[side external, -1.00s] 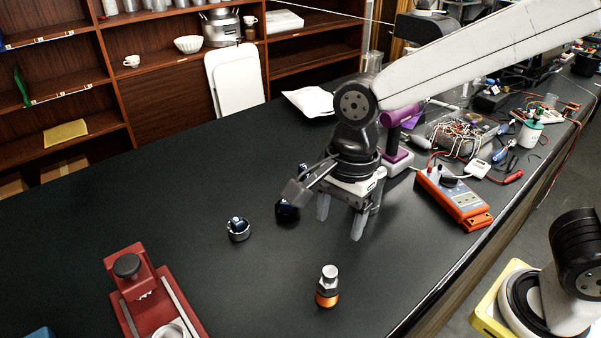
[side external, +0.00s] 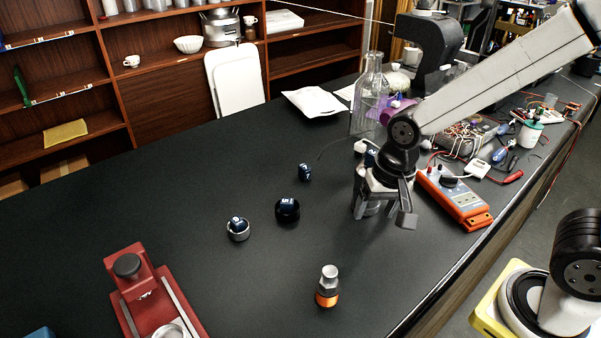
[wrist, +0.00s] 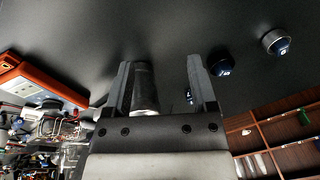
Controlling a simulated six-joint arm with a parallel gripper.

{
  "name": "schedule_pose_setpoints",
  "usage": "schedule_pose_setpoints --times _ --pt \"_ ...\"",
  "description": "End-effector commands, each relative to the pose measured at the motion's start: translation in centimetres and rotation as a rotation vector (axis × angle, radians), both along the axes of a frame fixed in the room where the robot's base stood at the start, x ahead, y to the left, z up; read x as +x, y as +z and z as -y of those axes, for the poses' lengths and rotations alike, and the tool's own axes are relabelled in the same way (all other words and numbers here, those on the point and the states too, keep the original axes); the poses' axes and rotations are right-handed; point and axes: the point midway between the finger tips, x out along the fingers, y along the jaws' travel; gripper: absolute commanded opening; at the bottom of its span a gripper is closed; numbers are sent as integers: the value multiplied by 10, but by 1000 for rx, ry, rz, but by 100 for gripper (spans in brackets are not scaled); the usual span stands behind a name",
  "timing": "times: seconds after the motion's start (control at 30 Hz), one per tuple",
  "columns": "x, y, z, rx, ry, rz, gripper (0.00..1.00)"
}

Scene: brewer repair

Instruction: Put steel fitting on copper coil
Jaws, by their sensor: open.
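A small upright piece (side external: 328,287) with a bright steel top, a dark middle and an orange band near its base stands on the front of the black bench. I cannot tell for sure which part is the steel fitting or the copper coil. My gripper (side external: 366,208) is low over the bench, behind and to the right of that piece. In the wrist view my gripper (wrist: 164,90) is open, with a dark grey cylinder (wrist: 144,85) with a shiny end between its fingers. A gap shows beside the right finger; contact at the left is unclear.
A silver ring with a blue-topped part (side external: 238,229), a dark round part (side external: 288,209) and a small blue part (side external: 305,172) lie left of my gripper. A red stand (side external: 150,293) is front left. An orange meter (side external: 455,197) is close on the right.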

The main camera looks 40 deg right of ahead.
Motion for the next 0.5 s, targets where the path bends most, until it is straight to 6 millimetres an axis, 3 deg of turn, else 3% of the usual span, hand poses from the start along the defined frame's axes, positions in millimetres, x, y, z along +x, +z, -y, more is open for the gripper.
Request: schedule_pose_setpoints --times 0.2,0.5 --pt "-7 -16 32 -72 247 51 73" --pt "-15 -28 56 -145 478 89 73"
